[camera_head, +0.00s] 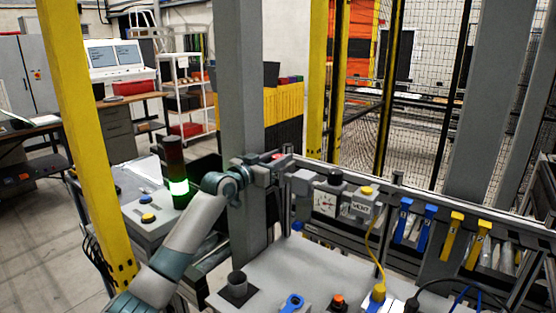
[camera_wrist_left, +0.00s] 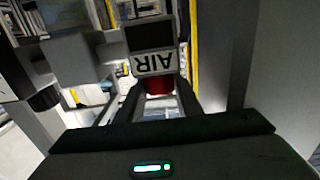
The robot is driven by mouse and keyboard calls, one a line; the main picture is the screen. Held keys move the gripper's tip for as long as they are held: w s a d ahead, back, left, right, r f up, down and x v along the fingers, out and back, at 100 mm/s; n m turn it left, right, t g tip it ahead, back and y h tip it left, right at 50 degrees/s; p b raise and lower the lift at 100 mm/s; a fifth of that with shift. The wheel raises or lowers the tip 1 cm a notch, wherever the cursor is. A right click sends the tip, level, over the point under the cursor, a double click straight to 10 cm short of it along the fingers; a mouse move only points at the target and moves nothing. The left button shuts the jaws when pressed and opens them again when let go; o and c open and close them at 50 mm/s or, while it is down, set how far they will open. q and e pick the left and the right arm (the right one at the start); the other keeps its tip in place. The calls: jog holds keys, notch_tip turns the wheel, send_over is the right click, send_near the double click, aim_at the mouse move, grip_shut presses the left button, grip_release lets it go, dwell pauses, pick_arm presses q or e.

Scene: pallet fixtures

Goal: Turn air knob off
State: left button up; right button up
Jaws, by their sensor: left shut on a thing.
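The air knob (camera_wrist_left: 159,86) is red and shows in the left wrist view just below a white AIR label (camera_wrist_left: 155,63), which appears upside down. My left gripper (camera_wrist_left: 165,103) has its two fingers on either side of the knob and is shut on it. In the head view my left gripper (camera_head: 276,166) is at the left end of the rail of fixtures, beside the grey post. Only a small red bit shows there by the fingertips; the rest of the knob is hidden. The knob's turn angle cannot be told. My right gripper is not in view.
A thick grey post (camera_head: 240,110) stands right beside my left wrist. A gauge box (camera_head: 325,203) and a yellow-capped unit (camera_head: 361,207) sit to the right on the rail. A lit green signal tower (camera_head: 177,180) stands to the left. A grey worktop (camera_head: 270,270) lies below.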

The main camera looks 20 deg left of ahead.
pick_arm(q)
jog(key=shift+r, duration=0.15)
jog(key=o, duration=1)
jog(key=shift+o, duration=0.2)
jog(key=shift+w, duration=0.1)
jog(key=shift+s+a+f+b, duration=0.2)
jog(key=shift+s+f+b, duration=0.1)
jog(key=shift+s, duration=0.3)
jog(key=b+v, duration=0.5)
jog(key=v, duration=1.1)
